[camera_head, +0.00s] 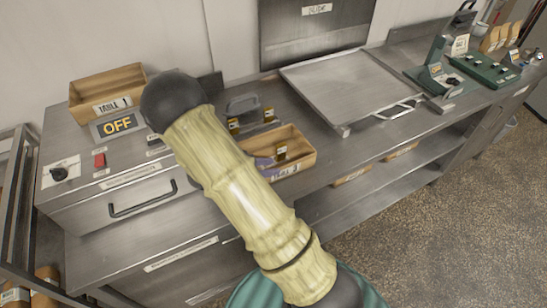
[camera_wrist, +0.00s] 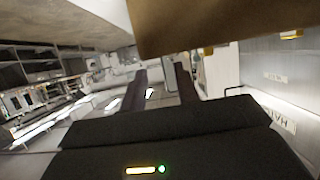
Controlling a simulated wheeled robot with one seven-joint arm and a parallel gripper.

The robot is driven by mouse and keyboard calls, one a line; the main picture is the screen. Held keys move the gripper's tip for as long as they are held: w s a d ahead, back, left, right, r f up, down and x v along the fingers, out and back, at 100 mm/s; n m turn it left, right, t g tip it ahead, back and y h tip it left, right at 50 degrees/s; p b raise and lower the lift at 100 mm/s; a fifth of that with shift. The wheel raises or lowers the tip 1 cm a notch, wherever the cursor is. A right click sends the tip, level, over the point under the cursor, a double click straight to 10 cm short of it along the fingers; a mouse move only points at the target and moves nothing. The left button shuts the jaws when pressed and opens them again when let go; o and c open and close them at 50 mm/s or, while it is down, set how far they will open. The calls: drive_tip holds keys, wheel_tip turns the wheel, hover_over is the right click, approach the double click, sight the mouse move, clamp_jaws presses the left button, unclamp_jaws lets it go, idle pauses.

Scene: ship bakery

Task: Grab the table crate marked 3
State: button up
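The wooden crate marked 3 (camera_head: 297,148) sits on the steel counter in the head view, its left part hidden behind my arm. Another wooden crate, marked Table 1 (camera_head: 128,100), stands on the steel unit at the left.
A dark grey item (camera_head: 243,106) with small gold-coloured pieces stands behind the crate marked 3. A flat steel tray with handles (camera_head: 345,85) lies to its right. Green devices (camera_head: 472,75) stand farther right. An OFF sign (camera_head: 118,125) and a drawer handle (camera_head: 143,198) are at left.

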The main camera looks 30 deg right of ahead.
sight(281, 167)
drive_tip(key=shift+p+x, duration=0.9)
drive_tip(key=shift+x, duration=1.7)
drive_tip(key=shift+w+a+f, duration=0.1)
drive_tip(key=shift+f, duration=0.05)
clamp_jaws()
